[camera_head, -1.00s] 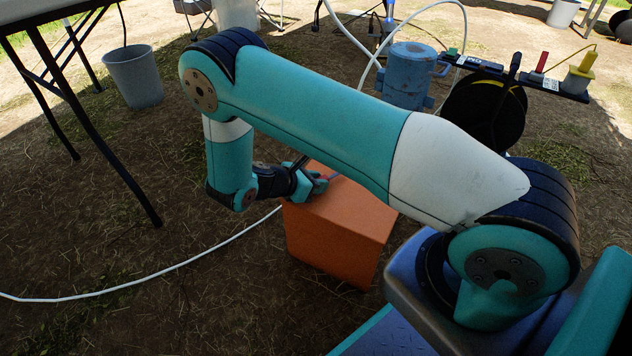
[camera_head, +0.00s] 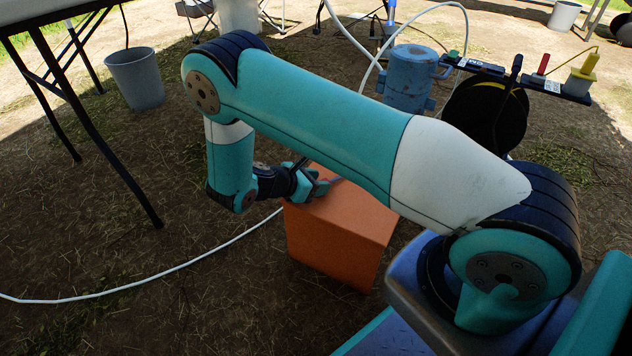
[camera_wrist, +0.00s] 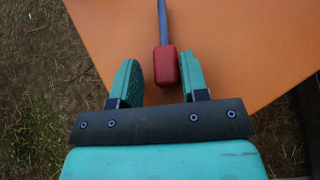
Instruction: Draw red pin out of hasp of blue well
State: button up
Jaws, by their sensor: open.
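The blue well (camera_head: 409,78) stands at the back, right of centre in the head view, beyond my arm. I cannot make out a red pin in its hasp. In the wrist view, a red-handled piece with a dark shaft (camera_wrist: 166,68) lies over the orange box top. I cannot tell whether it is the task's pin. My gripper (camera_wrist: 159,62) is open, with the red handle between its two teal fingers and a gap on each side. In the head view my gripper (camera_head: 319,184) is low at the orange box's upper left.
The orange box (camera_head: 338,240) stands on the ground below my arm. A black reel (camera_head: 484,115) and a tool rail (camera_head: 515,77) are right of the well. A grey bin (camera_head: 135,78) and a table (camera_head: 45,10) are at left. A white hose crosses the ground.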

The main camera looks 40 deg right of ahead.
jog(key=shift+s+f, duration=0.6)
jog(key=shift+f, duration=0.25)
jog(key=shift+a+r+p, duration=0.2)
jog(key=shift+r+p, duration=0.05)
jog(key=shift+p, duration=0.1)
jog(key=w+r+p+v, duration=0.1)
jog(key=p+v, duration=0.6)
jog(key=v, duration=1)
jog(key=shift+r, duration=0.25)
jog(key=shift+w, duration=0.1)
